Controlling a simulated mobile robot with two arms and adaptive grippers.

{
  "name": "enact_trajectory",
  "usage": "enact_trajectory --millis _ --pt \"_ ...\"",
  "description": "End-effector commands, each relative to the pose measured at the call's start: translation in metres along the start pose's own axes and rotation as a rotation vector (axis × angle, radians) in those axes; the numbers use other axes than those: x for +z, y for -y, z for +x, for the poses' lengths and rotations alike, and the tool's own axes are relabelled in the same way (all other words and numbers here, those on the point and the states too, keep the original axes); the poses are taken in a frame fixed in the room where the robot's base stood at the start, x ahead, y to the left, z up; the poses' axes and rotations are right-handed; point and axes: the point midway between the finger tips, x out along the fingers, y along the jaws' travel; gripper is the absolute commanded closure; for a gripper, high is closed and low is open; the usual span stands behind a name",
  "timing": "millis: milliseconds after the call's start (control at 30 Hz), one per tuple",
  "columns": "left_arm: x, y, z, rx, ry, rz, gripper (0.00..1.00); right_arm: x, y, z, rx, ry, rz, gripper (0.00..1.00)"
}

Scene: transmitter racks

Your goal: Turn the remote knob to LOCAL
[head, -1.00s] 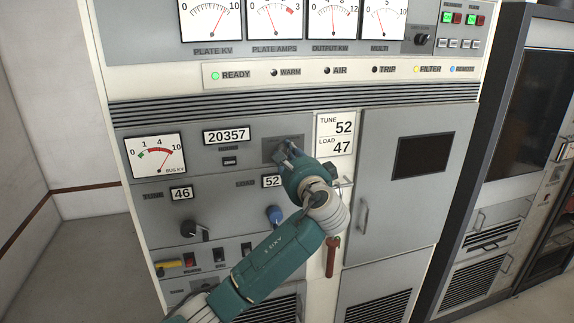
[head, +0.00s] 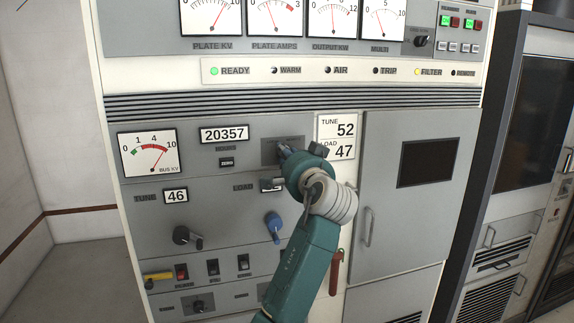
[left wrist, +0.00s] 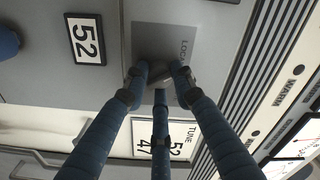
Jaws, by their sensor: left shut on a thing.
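The remote knob sits on a dark grey square plate (head: 271,158) in the transmitter's upper left panel. My left gripper (head: 287,153) is at this plate, shut on the knob and mostly hiding it in the head view. In the left wrist view, the three blue fingers (left wrist: 158,82) close around the grey knob (left wrist: 155,72). The plate (left wrist: 150,36) there carries partly visible lettering beginning "LOC". The REMOTE lamp (head: 454,72) at the right end of the lamp row is dark. My right gripper is not in view.
A blue knob (head: 273,226) and a black TUNE knob (head: 184,236) stick out below. A red handle (head: 335,272) hangs beside my forearm. A cabinet door with a handle (head: 368,228) is at right. The READY lamp (head: 214,71) is green.

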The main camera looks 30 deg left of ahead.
Motion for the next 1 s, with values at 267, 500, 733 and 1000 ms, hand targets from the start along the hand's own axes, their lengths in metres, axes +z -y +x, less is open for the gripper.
enact_trajectory --millis 267,500,733,1000 --pt "0.000 -0.002 0.000 0.003 -0.002 -0.126 1.00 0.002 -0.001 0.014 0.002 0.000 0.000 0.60" --pt "0.000 -0.001 0.000 0.002 -0.001 -0.167 1.00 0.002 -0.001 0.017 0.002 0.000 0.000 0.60" --pt "-0.001 0.000 0.000 0.001 -0.001 -0.171 1.00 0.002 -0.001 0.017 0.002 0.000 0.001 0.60" --pt "-0.001 0.000 0.000 0.000 -0.002 -0.170 0.57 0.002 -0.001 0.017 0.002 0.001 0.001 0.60"
